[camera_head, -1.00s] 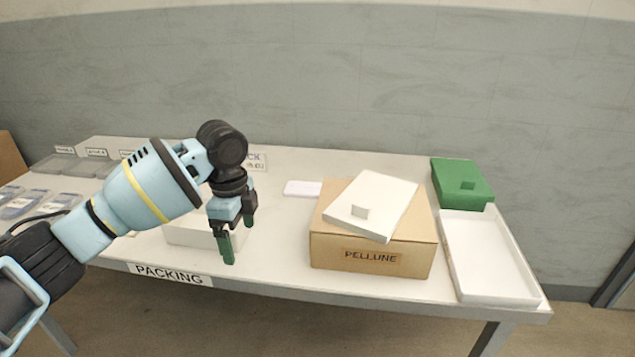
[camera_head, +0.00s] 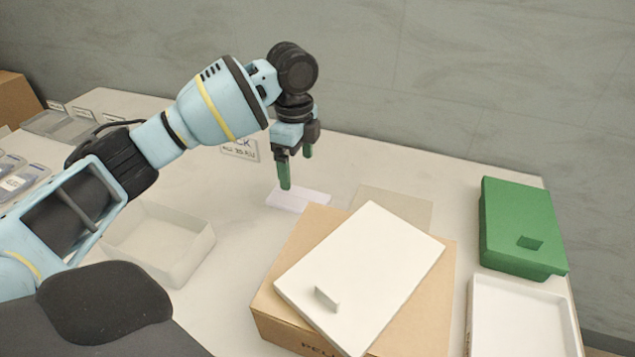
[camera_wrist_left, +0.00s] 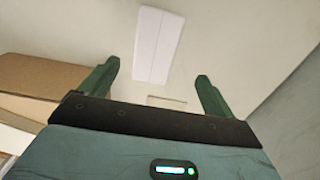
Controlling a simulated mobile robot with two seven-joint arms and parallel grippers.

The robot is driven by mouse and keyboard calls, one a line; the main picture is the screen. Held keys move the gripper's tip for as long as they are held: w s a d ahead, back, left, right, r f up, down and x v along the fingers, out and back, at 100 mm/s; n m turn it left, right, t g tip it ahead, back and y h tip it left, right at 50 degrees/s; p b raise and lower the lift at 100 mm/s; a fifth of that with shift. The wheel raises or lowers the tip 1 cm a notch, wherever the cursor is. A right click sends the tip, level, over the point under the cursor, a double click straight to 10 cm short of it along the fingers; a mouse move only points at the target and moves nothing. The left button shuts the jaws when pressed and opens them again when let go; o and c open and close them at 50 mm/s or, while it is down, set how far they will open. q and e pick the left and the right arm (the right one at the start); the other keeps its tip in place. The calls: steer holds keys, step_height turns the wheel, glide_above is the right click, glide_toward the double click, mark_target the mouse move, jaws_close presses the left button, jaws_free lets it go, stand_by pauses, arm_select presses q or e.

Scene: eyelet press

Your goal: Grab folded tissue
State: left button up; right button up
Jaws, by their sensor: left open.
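The folded tissue (camera_head: 299,199) is a flat, pale white-lilac rectangle lying on the table behind the cardboard box. In the left wrist view the tissue (camera_wrist_left: 158,46) shows beyond and between my two green fingertips, with a crease along its length. My left gripper (camera_head: 297,168) is open and empty, pointing down, close to the tissue and seemingly above it. In the left wrist view my left gripper (camera_wrist_left: 157,72) has its fingers wide apart. My right gripper is not in view.
A cardboard box (camera_head: 435,318) with a white lidded panel (camera_head: 365,270) on top stands in front of the tissue. A beige sheet (camera_head: 400,208) lies behind it. A green box (camera_head: 522,225) and white tray (camera_head: 520,320) are at right, an open white bin (camera_head: 158,245) at left.

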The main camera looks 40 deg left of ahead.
mark_target(297, 197)
arm_select(q)
steer(key=shift+w, duration=0.2)
steer(key=shift+s, duration=0.2)
steer(key=shift+s+f, duration=0.1)
steer(key=shift+f, duration=0.1)
step_height(297, 197, down, 2)
steer(key=f, duration=0.1)
steer(key=f+b, duration=0.1)
steer(key=f, duration=0.2)
steer(key=shift+s+f, duration=0.1)
steer(key=shift+s, duration=0.25)
steer(key=shift+f+b, duration=0.3)
steer(key=shift+f, duration=0.2)
steer(key=shift+c, duration=0.3)
steer(key=c, duration=1)
